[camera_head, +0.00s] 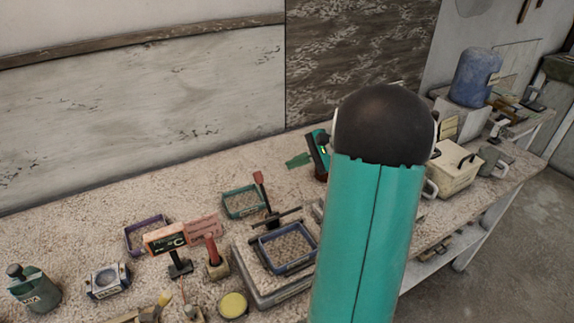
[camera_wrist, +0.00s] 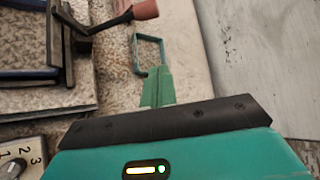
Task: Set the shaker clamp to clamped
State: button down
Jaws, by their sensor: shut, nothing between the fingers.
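The shaker (camera_head: 270,296) is a grey box on the bench that carries a blue-rimmed sieve (camera_head: 308,258). Its clamp lever (camera_head: 259,182) has a red grip and stands upright from a dark bar at the back of the sieve. In the wrist view the red grip (camera_wrist: 145,9) and the dark bar (camera_wrist: 62,45) show at upper left. My gripper (camera_head: 294,161) is shut and empty, to the right of the lever and apart from it. Its green fingers show together in the wrist view (camera_wrist: 157,88). My arm hides the shaker's right side.
A teal-rimmed sieve (camera_head: 243,203) lies behind the lever, and a purple-rimmed one (camera_head: 147,236) further left. A sign on a stand (camera_head: 165,240) and a red-handled tool (camera_head: 212,250) stand left of the shaker. A numbered dial (camera_wrist: 18,160) shows at lower left. The wall bounds the bench's back.

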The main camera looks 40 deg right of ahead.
jog(key=w+a+f, duration=0.2)
jog(key=w+a, duration=0.1)
jog(key=a, duration=0.4)
jog(key=shift+w, duration=0.35)
jog(key=shift+d, duration=0.1)
jog(key=shift+s+r, duration=0.1)
jog(key=shift+s, duration=0.05)
jog(key=shift+s+r, duration=0.1)
jog(key=shift+r, duration=0.05)
